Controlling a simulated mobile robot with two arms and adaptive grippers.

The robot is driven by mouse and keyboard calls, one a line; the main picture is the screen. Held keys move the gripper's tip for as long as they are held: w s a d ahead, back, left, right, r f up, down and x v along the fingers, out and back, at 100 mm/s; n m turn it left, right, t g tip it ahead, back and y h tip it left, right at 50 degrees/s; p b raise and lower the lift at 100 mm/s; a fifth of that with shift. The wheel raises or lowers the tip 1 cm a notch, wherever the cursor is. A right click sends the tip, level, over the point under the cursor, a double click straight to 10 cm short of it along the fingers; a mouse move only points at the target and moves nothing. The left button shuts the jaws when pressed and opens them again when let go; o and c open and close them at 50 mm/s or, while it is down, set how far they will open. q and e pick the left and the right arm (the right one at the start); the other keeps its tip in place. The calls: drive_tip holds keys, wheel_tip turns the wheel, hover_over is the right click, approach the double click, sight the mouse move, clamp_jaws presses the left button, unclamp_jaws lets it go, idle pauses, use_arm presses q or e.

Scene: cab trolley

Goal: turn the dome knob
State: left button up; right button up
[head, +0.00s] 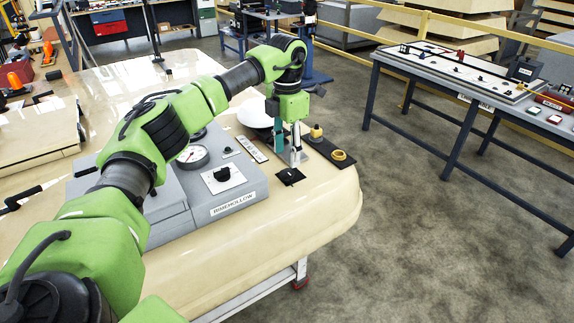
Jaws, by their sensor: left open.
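A white dome (256,112) stands on the cream cab panel, partly hidden behind my left arm and gripper. My left gripper (288,155) points down beside it, open, with its fingers over the panel near a small black plate (290,177). A brass-yellow knob (316,132) stands upright on a dark strip just right of the fingers, and a brass-yellow ring-shaped piece (339,156) sits lower on the same strip. I cannot tell which piece is the dome knob, or whether the fingers touch anything. My right gripper is not in view.
A grey console (240,196) with a round gauge (193,156) and a black rotary knob (222,174) stands left of the gripper. The cream panel's rounded edge (340,200) lies to the right. Beyond it is bare floor and a separate grey table (470,85).

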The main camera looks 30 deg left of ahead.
sight(287, 172)
use_arm(q)
wheel_tip(287, 172, down, 6)
drive_tip(key=shift+r+p, duration=0.15)
drive_tip(key=shift+p, duration=0.25)
drive_tip(key=c, duration=1.1)
